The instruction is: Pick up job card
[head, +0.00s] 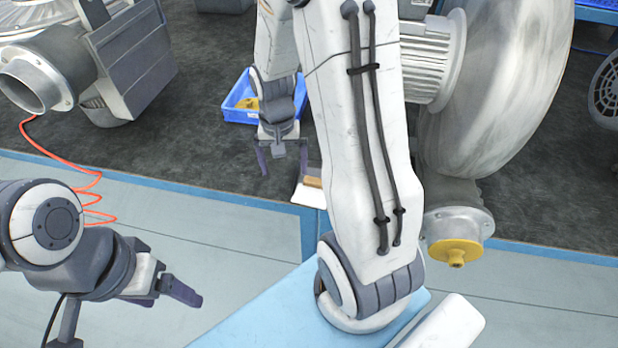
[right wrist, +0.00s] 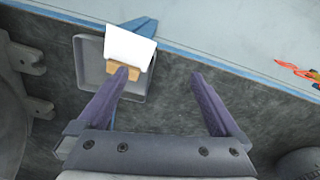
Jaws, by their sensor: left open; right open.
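The job card, a white card (right wrist: 130,47), stands tilted in a small tan block (right wrist: 105,60) in the right wrist view. My right gripper (head: 283,165) is open, pointing down just behind the card. In the right wrist view the gripper (right wrist: 158,77) has its left finger overlapping the block; I cannot tell whether they touch. Nothing is between the fingers. My left gripper (head: 180,290) is at the lower left, away from the card.
A grey square tray (right wrist: 84,72) lies under or beside the block. A blue bin (head: 238,114) with yellow parts is behind. A large blower (head: 510,90) with a yellow cap (head: 455,251) stands right. An orange coiled hose (head: 88,180) hangs left.

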